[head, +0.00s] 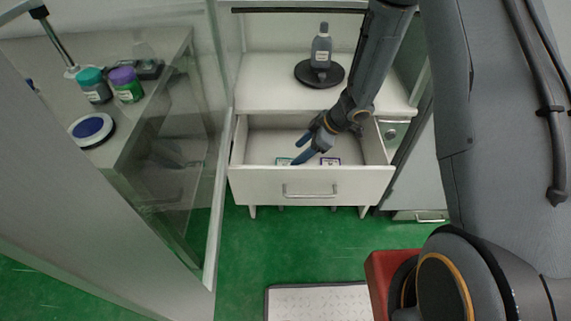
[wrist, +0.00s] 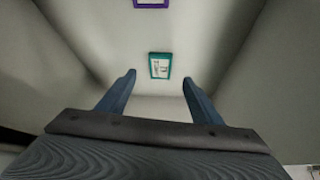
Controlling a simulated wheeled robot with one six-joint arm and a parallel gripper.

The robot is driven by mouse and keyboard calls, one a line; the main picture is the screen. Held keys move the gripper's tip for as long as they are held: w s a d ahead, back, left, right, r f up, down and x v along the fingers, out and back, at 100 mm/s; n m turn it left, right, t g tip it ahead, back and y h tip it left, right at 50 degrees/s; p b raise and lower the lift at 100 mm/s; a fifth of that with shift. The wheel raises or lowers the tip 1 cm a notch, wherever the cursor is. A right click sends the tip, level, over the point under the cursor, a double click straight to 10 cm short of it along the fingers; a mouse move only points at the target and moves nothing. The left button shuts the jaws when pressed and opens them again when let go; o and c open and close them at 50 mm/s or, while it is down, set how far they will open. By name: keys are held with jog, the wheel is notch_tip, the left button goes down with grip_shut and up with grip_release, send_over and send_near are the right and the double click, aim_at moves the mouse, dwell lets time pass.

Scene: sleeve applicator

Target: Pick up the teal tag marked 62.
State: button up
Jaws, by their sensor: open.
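The teal tag (wrist: 160,66) lies flat on the drawer floor, with a teal border and a pale face whose print is too small to read. In the head view the teal tag (head: 284,161) shows partly behind my gripper. My gripper (head: 300,157) is open and empty, reaching down into the open drawer. In the wrist view my gripper (wrist: 158,76) has its two blue fingers spread, with the teal tag between and just beyond the tips. The gap in height between fingers and tag is hard to tell.
A purple-bordered tag (wrist: 151,3) lies in the same drawer (head: 310,184), close by; it also shows in the head view (head: 330,161). The drawer walls stand around my gripper. A bottle (head: 321,48) stands on a black round stand (head: 320,74) above. A glass panel stands at left.

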aim_at(287, 162)
jog(key=x, duration=0.6)
jog(key=c, duration=1.2)
